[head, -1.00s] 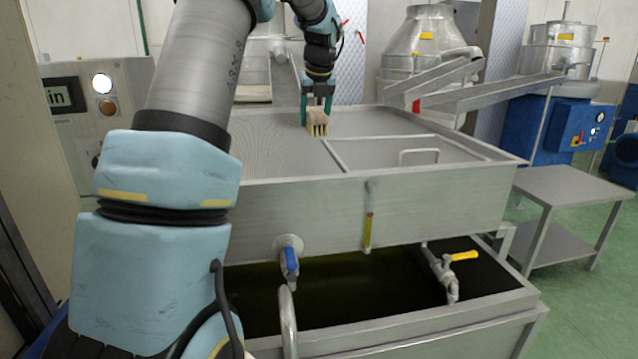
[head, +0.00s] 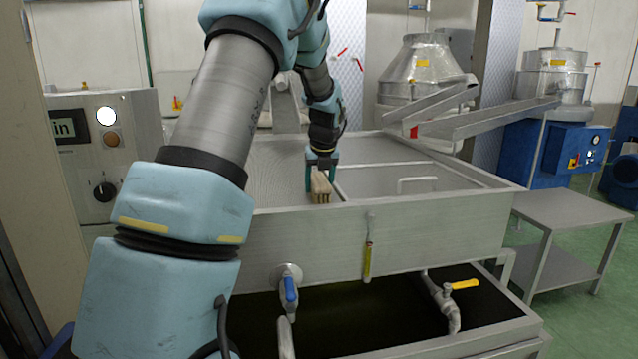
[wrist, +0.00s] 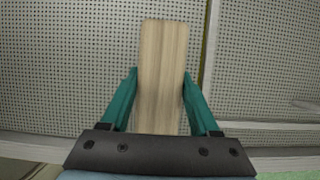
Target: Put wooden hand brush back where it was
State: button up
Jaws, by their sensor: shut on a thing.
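The wooden hand brush (head: 320,188) is a pale wooden block, held in my gripper (head: 321,172) over the front part of the metal vat, near its middle divider. In the wrist view the brush (wrist: 162,70) points away from the gripper (wrist: 160,92), with one green finger closed on each side. Below it is the perforated metal plate (wrist: 70,65) of the vat. From these views I cannot tell whether the brush touches the plate or hangs just above it.
The vat's front wall (head: 420,235) and rim lie close to the gripper. A bare metal side table (head: 575,195) stands at the right. Valves with blue (head: 291,288) and yellow handles sit below the vat.

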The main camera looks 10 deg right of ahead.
jog(key=shift+f, duration=0.15)
jog(key=o, duration=1.4)
jog(key=shift+o, duration=0.2)
jog(key=b+v, duration=0.2)
jog(key=v, duration=1)
jog(key=shift+w+r, duration=0.1)
jog(key=shift+r, duration=0.1)
